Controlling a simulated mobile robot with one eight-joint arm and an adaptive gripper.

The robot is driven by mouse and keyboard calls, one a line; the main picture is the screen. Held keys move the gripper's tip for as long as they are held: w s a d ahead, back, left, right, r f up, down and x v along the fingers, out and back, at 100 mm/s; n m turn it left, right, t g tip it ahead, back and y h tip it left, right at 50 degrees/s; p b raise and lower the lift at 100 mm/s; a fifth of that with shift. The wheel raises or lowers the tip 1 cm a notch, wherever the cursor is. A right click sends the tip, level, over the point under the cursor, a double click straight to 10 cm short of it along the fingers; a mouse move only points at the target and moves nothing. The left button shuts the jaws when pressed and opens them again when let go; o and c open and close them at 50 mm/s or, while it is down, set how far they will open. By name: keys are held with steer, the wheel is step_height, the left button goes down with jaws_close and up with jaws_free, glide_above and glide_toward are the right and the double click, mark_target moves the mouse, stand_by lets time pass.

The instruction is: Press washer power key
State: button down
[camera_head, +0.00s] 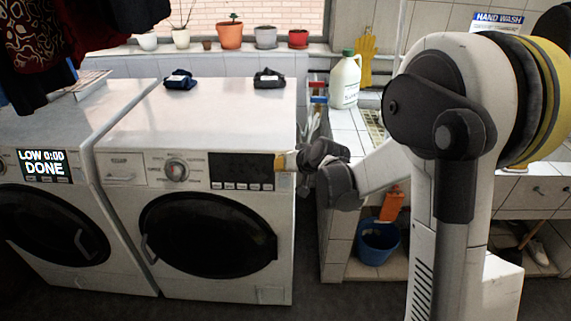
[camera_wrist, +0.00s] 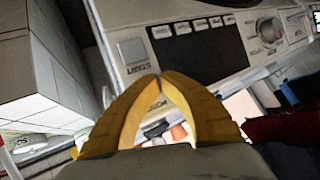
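The middle machine is a white washer (camera_head: 200,130) with a round dark door and a dial (camera_head: 177,169). Its dark display panel (camera_head: 240,166) is unlit and has a row of small pale keys. In the wrist view, a larger pale square key (camera_wrist: 132,52), apparently lettered START, sits at the panel's end. My gripper (camera_head: 278,161) is at the right end of the panel. In the wrist view its yellow fingertips (camera_wrist: 158,76) meet, with nothing between them, close below the panel; contact cannot be told.
A second machine (camera_head: 45,190) on the left shows LOW 0:00 DONE. A tiled counter (camera_head: 340,150) with a white jug (camera_head: 345,80) stands close right of the washer. A blue bucket (camera_head: 377,242) is below.

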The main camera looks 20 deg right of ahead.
steer(key=shift+s+a+r, duration=0.1)
steer(key=shift+s, duration=0.25)
steer(key=s+a+r+p, duration=0.1)
steer(key=s+r, duration=0.1)
steer(key=s, duration=0.3)
steer(key=shift+s+a, duration=0.2)
steer(key=shift+a, duration=0.15)
